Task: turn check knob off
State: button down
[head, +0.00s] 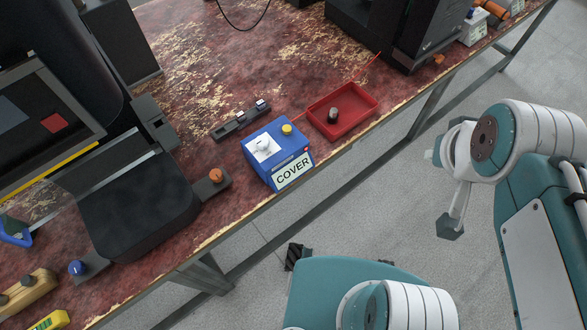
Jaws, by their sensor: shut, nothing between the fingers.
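Several knobs show on the worn red bench, and I can read no "check" label on any of them. An orange knob (215,176) stands on a small dark plate. A blue knob (76,268) stands on another dark plate at the lower left. A white knob (263,147) is on top of a blue box (263,170) marked COVER, with a yellow button (287,129) beside it. Their set positions are too small to tell. My gripper (450,228) hangs at the right over the floor, shut and empty, well apart from the bench and knobs.
A red tray (370,108) with a dark cylinder (333,115) sits right of the box. A dark strip of switches (240,119) lies behind it. A black machine (135,205) fills the left. The bench edge runs diagonally; open floor lies between it and my arm.

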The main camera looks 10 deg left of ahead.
aim_at(262, 142)
jog(key=u, duration=1.15)
jog(key=j, duration=0.1)
